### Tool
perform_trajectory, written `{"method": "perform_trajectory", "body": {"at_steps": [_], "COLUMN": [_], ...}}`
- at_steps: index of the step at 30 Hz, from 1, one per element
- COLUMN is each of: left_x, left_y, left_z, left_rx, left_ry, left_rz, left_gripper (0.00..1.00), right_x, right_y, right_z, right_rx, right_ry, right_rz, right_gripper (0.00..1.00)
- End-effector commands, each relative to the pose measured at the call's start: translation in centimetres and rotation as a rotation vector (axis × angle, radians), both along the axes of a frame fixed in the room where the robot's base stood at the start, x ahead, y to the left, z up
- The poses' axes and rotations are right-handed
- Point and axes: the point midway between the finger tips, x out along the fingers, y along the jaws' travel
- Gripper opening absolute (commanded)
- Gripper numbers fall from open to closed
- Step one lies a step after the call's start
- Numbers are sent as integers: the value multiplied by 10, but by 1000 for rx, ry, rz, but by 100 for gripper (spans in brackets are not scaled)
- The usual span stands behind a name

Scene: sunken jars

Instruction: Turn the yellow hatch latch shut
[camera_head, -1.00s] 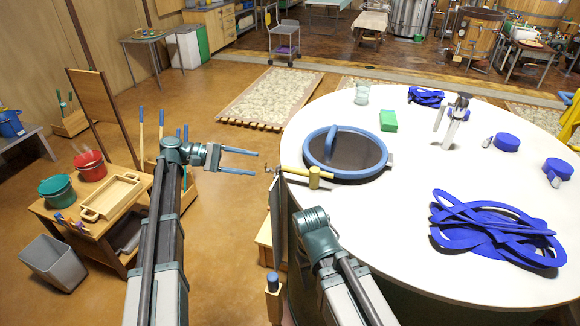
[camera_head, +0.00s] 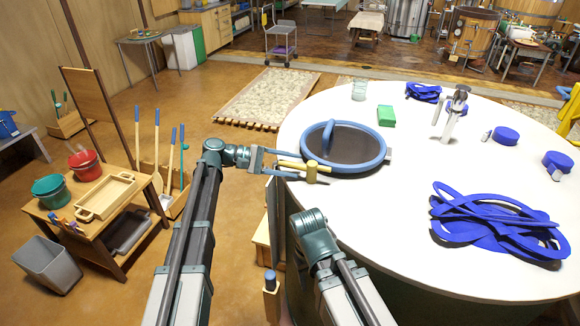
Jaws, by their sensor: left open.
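The yellow hatch latch (camera_head: 311,174) sits at the near left rim of the round hatch (camera_head: 352,148), with its bar pointing left past the table edge. The hatch has a dark lid with a blue rim and an upright blue hoop handle. My left gripper (camera_head: 298,168) is open, reaching in from the left. Its fingers lie on either side of the yellow bar in this view, short of the thick yellow knob. I cannot tell whether they touch it. My right arm shows at the bottom middle, but its gripper is not in view.
The hatch is in a round white table (camera_head: 400,220). A green block (camera_head: 386,116), a glass jar (camera_head: 359,90) and a coil of blue strap (camera_head: 495,228) lie around it. A wooden bench (camera_head: 95,215) with pots stands left of my left arm.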

Motion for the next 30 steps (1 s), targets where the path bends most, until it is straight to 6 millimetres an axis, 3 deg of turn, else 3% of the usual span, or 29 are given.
{"method": "perform_trajectory", "body": {"at_steps": [8, 15, 18, 30], "left_x": [0, 0, 0, 0], "left_y": [-1, -1, -1, -1], "left_z": [0, 0, 0, 0], "left_rx": [0, 0, 0, 1], "left_ry": [0, 0, 0, 0], "left_rz": [0, 0, 0, -1], "left_gripper": [57, 14, 0, 0], "right_x": [0, 0, 0, 0], "right_y": [0, 0, 0, 0], "right_z": [0, 0, 0, 0], "right_rx": [0, 0, 0, 0], "right_ry": [0, 0, 0, 0], "right_rz": [0, 0, 0, 0], "right_gripper": [57, 57, 57, 57]}}
